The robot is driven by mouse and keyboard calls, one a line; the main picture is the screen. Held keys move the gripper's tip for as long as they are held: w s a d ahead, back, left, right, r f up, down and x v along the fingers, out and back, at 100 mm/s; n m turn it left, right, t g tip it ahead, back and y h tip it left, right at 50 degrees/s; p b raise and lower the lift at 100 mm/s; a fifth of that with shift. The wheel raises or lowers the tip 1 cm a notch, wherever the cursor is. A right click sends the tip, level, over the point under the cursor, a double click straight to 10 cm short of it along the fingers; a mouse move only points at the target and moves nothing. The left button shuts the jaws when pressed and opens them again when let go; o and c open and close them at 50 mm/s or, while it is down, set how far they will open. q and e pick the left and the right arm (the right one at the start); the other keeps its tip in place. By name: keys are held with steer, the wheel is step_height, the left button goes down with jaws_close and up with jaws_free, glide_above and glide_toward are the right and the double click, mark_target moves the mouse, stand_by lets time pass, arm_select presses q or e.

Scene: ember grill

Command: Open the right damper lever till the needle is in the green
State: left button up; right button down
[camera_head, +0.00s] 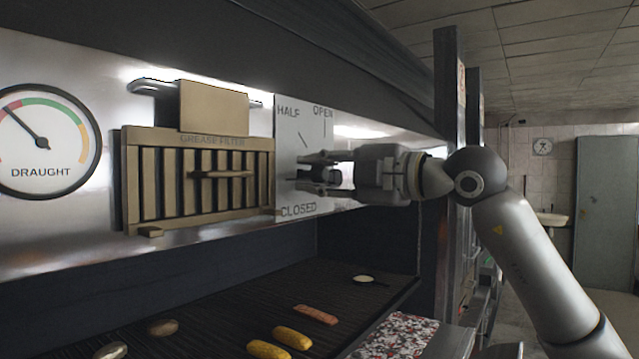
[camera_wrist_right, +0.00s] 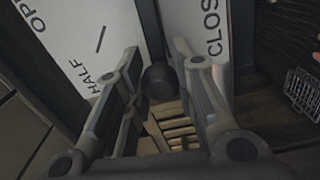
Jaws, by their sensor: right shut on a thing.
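The draught gauge (camera_head: 44,142) is at the far left in the head view. Its needle points to the upper left, by the red part of the band, left of the green arc at the top. The damper plate (camera_head: 290,130), marked HALF, OPEN and CLOSED, is right of the grease filter. My right gripper (camera_head: 312,172) is in front of this plate, between HALF and CLOSED. In the right wrist view a dark round lever knob (camera_wrist_right: 158,82) sits between its fingers, and the gripper is shut on it. The rest of the lever is hidden. My left gripper is out of view.
The grease filter (camera_head: 200,215) with its handle is left of the damper plate. Below is a dark grill (camera_head: 220,325) with corn, a sausage-like piece and other food. A dark post (camera_head: 447,100) stands behind my right arm.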

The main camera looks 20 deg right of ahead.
steer(key=r+m, duration=0.3)
steer(key=shift+w+d+r+m, duration=0.25)
steer(key=shift+d+m, duration=0.1)
steer(key=shift+m, duration=0.05)
steer(key=c, duration=1.1)
jaws_free()
steer(key=shift+c, duration=0.2)
steer(key=v, duration=1.2)
